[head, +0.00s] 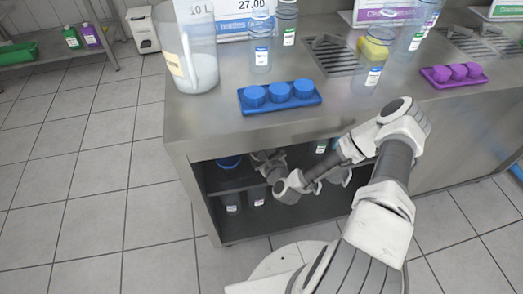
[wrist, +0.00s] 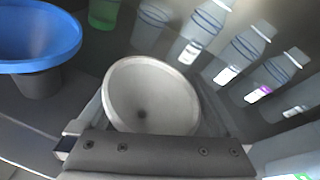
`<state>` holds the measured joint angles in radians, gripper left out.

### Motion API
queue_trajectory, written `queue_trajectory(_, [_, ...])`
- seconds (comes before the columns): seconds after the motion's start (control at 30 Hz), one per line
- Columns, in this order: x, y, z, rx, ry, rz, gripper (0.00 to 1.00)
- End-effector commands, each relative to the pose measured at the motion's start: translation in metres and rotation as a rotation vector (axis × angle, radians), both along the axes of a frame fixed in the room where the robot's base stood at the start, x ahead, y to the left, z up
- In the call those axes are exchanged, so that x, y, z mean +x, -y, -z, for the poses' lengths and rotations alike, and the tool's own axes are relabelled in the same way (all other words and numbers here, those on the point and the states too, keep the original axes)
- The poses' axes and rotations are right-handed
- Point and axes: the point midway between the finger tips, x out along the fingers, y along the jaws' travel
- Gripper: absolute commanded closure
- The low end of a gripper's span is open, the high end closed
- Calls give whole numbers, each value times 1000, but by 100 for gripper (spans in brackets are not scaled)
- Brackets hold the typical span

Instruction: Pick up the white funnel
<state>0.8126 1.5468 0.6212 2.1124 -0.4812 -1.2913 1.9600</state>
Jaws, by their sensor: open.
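The white funnel (wrist: 150,95) is in the middle of the wrist view, its wide round mouth facing the camera. My gripper (wrist: 150,112) is open, with one finger to each side of the funnel. I cannot tell whether either finger touches it. In the head view my gripper (head: 265,160) reaches into the open shelf under the steel counter. The funnel cannot be made out clearly there.
A blue funnel (wrist: 38,35) stands close on the left in the wrist view. A green container (wrist: 103,12), a clear cup (wrist: 150,25) and several bottles (wrist: 205,30) stand behind and to the right. The counter edge (head: 280,132) overhangs the shelf.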

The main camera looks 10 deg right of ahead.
Motion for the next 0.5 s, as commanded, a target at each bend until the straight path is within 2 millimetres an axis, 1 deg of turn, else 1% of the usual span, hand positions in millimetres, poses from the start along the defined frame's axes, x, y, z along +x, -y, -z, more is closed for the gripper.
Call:
queue_trajectory(0.1, [0, 0, 0, 0, 0, 0, 0])
queue_trajectory(0.13, [0, 0, 0, 0, 0, 0, 4])
queue_trajectory(0.27, [0, 0, 0, 0, 0, 0, 27])
queue_trajectory(0.3, [0, 0, 0, 0, 0, 0, 34])
queue_trajectory(0.37, [0, 0, 0, 0, 0, 0, 45])
queue_trajectory(0.4, [0, 0, 0, 0, 0, -1, 52])
queue_trajectory(0.47, [0, 0, 0, 0, 0, -1, 63])
queue_trajectory(0.5, [0, 0, 0, 0, 0, -1, 65])
